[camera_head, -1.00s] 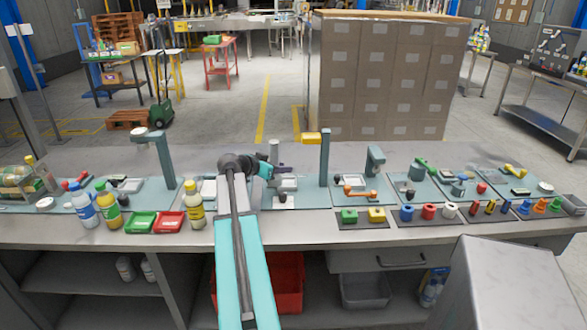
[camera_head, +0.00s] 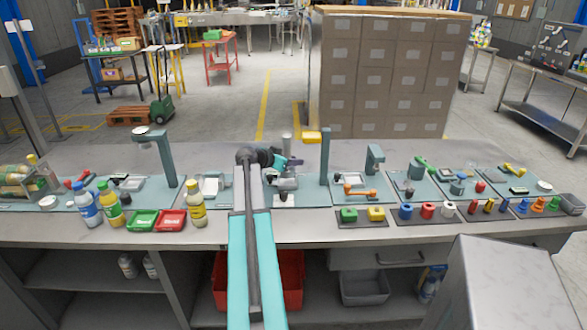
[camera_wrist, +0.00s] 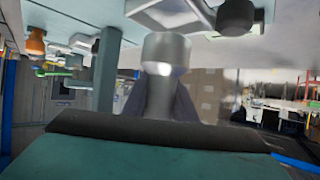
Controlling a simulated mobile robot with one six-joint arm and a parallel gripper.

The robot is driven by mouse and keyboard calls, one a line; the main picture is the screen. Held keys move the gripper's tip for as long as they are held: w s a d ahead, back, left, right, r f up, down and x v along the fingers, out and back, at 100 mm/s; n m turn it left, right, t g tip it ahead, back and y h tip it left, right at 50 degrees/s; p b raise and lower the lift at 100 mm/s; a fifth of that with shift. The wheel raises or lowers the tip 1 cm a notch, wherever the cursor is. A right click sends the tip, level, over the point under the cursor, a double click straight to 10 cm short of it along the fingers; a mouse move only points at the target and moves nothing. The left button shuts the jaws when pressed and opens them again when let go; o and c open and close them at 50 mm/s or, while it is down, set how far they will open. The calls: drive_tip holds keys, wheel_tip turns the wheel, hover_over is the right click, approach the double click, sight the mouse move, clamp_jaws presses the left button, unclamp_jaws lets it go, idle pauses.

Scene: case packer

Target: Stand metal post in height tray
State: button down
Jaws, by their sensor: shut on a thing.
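My gripper (camera_head: 292,163) is above the middle station of the bench. The wrist view, which looks upside down, shows its dark jaws (camera_wrist: 165,103) shut on a grey metal post (camera_wrist: 165,52). The post has a wide, shiny head and a narrower shank between the jaws. A shallow grey tray (camera_head: 288,183), which looks like the height tray, lies on the teal mat under the gripper. It also shows as a pale shape in the wrist view (camera_wrist: 160,10). The gripper hides part of the tray in the head view. I cannot tell the gap between post and tray.
A tall teal column (camera_head: 325,172) with a yellow top stands just right of the gripper. A dark knob (camera_head: 281,198) sits at the mat's front. Bottles (camera_head: 196,204) and red and green trays stand at left. Coloured parts (camera_head: 376,213) line the front right.

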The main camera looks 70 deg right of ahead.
drive_tip(key=shift+f+p, duration=0.55)
drive_tip(key=shift+f, duration=1.15)
drive_tip(key=shift+f, duration=0.15)
drive_tip(key=c, duration=1.5)
unclamp_jaws()
drive_tip(key=shift+o, duration=0.2)
drive_tip(key=b+v, duration=0.3)
drive_tip(key=v, duration=0.9)
